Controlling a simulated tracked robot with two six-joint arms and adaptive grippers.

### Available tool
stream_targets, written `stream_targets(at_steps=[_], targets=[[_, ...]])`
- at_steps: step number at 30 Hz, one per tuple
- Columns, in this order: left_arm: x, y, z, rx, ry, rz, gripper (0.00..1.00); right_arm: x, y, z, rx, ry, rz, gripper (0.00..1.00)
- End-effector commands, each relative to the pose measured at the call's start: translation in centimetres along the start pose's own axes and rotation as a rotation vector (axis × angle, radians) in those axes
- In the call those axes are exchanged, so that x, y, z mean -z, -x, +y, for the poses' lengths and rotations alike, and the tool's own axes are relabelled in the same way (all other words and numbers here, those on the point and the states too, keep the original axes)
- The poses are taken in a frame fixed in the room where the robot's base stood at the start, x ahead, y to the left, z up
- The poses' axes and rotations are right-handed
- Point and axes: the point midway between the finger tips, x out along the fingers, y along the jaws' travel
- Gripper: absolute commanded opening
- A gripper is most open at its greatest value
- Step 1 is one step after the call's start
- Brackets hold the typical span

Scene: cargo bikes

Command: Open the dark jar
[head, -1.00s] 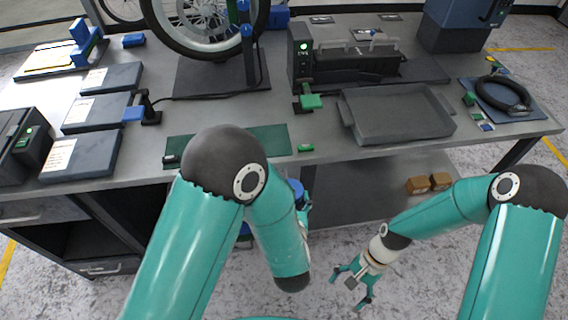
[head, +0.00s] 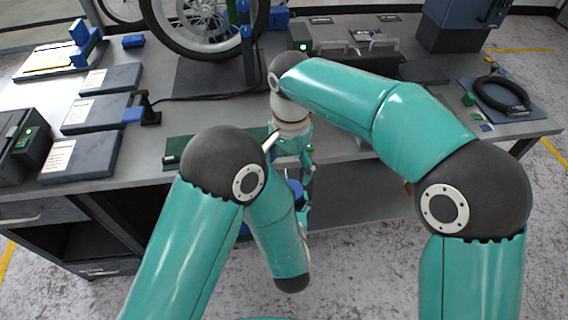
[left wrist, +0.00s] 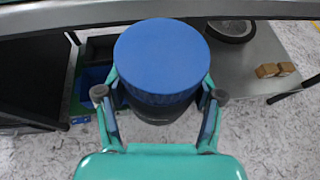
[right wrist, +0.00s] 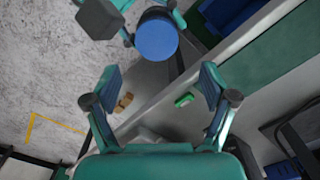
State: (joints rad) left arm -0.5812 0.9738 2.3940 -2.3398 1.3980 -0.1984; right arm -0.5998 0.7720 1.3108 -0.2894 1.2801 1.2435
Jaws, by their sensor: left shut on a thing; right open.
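The jar's round blue lid (left wrist: 160,58) faces the camera in the left wrist view, with a strip of the dark jar body (left wrist: 160,112) below it. My left gripper (left wrist: 160,100) is shut on the jar, its fingers on both sides. In the head view the jar is mostly hidden by my arms, with some blue (head: 294,190) showing in front of the workbench. The lid (right wrist: 156,38) also shows in the right wrist view, beyond the fingers. My right gripper (right wrist: 158,85) is open and empty, apart from the lid. It also shows in the head view (head: 300,170).
The workbench (head: 225,120) edge runs just behind the jar. A green mat (head: 200,150) lies on its front part. Brown blocks (left wrist: 275,70) rest on the lower shelf. A blue bin (left wrist: 95,82) stands below, left of the jar. A wheel (head: 205,25) stands at the back.

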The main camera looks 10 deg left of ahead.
Motion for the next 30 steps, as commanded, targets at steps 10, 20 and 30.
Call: stream_targets(at_steps=[10, 20, 30], targets=[[0.0, 0.0, 0.0, 0.000, 0.000, -0.001, 0.00, -1.0, -2.5, -0.5, 0.000, 0.024, 0.005, 0.84], [-0.1, 0.0, 0.0, 0.000, 0.000, -0.001, 0.00, -0.9, -6.9, -0.5, 0.002, 0.023, 0.006, 0.84], [-0.1, 0.0, -0.1, 0.001, 0.001, -0.003, 0.00, -0.9, -7.8, -0.5, 0.003, 0.023, 0.006, 0.84]])
